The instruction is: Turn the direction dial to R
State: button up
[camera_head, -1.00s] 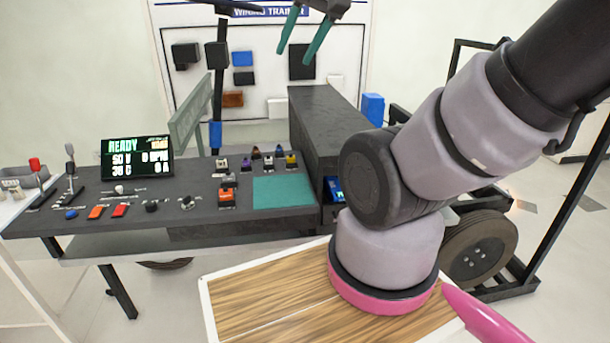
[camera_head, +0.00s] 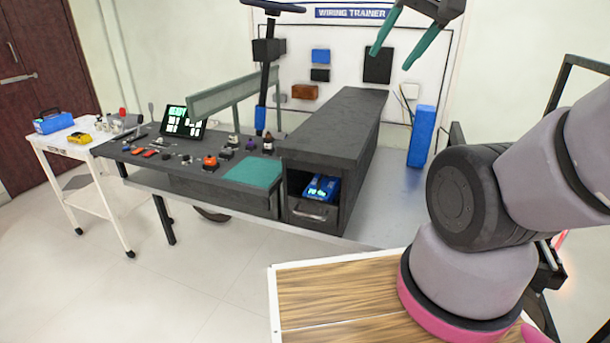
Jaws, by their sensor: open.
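The control console (camera_head: 225,180) stands left of centre, with a row of small knobs, levers and buttons on its dark top. Two small dark knobs, one at the front (camera_head: 166,155) and one beside it (camera_head: 186,159), sit left of an orange-red button (camera_head: 210,161). The labels are too small to read, so I cannot tell which control is the direction dial or where it points. My gripper (camera_head: 390,60) is high at the top, in front of the wiring board, with its teal fingers apart and empty. It is far from the console controls.
A lit display (camera_head: 182,122) stands at the console's back. A dark box (camera_head: 345,125) with a blue device (camera_head: 321,188) inside is on the right. A white cart (camera_head: 85,170) stands left. A steering wheel column (camera_head: 267,70) rises behind. Floor in front is clear.

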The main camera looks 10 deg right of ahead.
aim_at(166, 155)
jog(key=l, duration=0.25)
jog(key=k+l, duration=0.15)
jog(key=i+j, duration=0.2)
jog(key=j, duration=0.25)
jog(key=i+j, duration=0.2)
jog(key=j, duration=0.25)
jog(key=i+j+u, duration=0.1)
jog(key=i+j, duration=0.15)
jog(key=j, duration=0.15)
jog(key=i+j, duration=0.2)
jog(key=j, duration=0.25)
jog(key=i+j, duration=0.25)
jog(key=j, duration=0.15)
jog(key=i+j+u, duration=0.1)
jog(key=j, duration=0.35)
jog(key=i+j, duration=0.35)
